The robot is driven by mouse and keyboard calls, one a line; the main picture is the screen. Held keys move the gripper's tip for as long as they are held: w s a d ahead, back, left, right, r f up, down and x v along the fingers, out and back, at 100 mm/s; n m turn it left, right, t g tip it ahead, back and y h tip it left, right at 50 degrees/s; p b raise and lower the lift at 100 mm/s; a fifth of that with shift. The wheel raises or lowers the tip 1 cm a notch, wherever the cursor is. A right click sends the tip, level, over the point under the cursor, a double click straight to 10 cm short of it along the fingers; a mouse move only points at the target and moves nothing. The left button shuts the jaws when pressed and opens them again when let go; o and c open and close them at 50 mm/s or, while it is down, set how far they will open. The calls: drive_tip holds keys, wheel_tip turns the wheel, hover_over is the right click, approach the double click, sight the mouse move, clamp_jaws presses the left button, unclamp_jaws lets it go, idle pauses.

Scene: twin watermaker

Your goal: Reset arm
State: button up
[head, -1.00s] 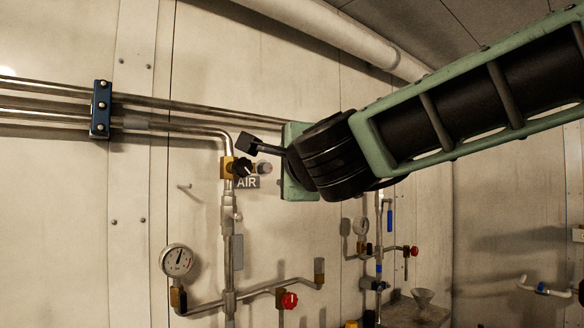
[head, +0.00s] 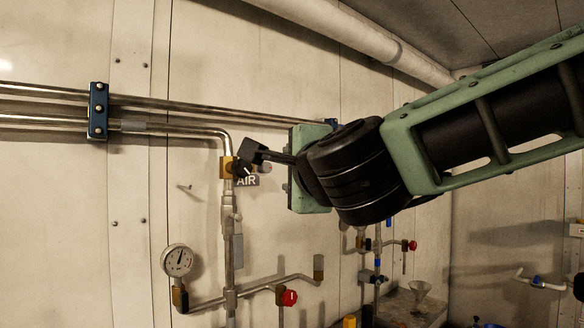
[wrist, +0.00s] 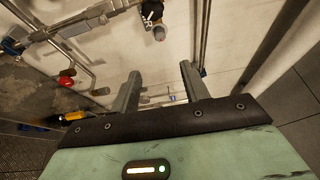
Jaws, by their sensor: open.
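My arm reaches in from the right in the head view, its green and black links crossing in front of the wall. My gripper shows in the wrist view (wrist: 160,82), with its two green fingers apart and nothing between them. In the head view its green body (head: 308,168) is just right of the AIR label (head: 247,181), and its fingers cannot be made out. A black block on a bracket at my wrist partly covers the black valve knob (head: 240,168). I cannot tell the exact gap between my gripper and the wall.
Metal pipes (head: 180,101) run along the wall through a blue clamp (head: 98,111). A pressure gauge (head: 176,260) and red knob (head: 289,298) are below. More piping with another red knob (head: 412,245) stands behind my arm. A thick pale pipe (head: 350,35) runs above.

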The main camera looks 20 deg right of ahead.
drive_tip(key=s+a+f+n+g+y, duration=0.3)
drive_tip(key=a+f+n+g+y, duration=0.1)
drive_tip(key=a+f+n, duration=0.35)
drive_tip(key=s+a+f+n+g+y, duration=0.35)
drive_tip(key=a+f+n, duration=0.3)
drive_tip(key=f, duration=0.25)
drive_tip(key=s+d+f+n+g, duration=0.1)
drive_tip(key=s+f+n+g, duration=0.5)
drive_tip(key=f, duration=0.4)
drive_tip(key=s+d+f+n+g+h, duration=0.4)
drive_tip(key=s+d+f, duration=0.4)
drive_tip(key=s, duration=0.3)
drive_tip(key=n+h, duration=0.1)
drive_tip(key=n, duration=0.1)
drive_tip(key=shift+d+f+n, duration=0.15)
drive_tip(key=shift+f+n, duration=0.05)
drive_tip(key=shift+n, duration=0.2)
drive_tip(key=shift+g, duration=0.25)
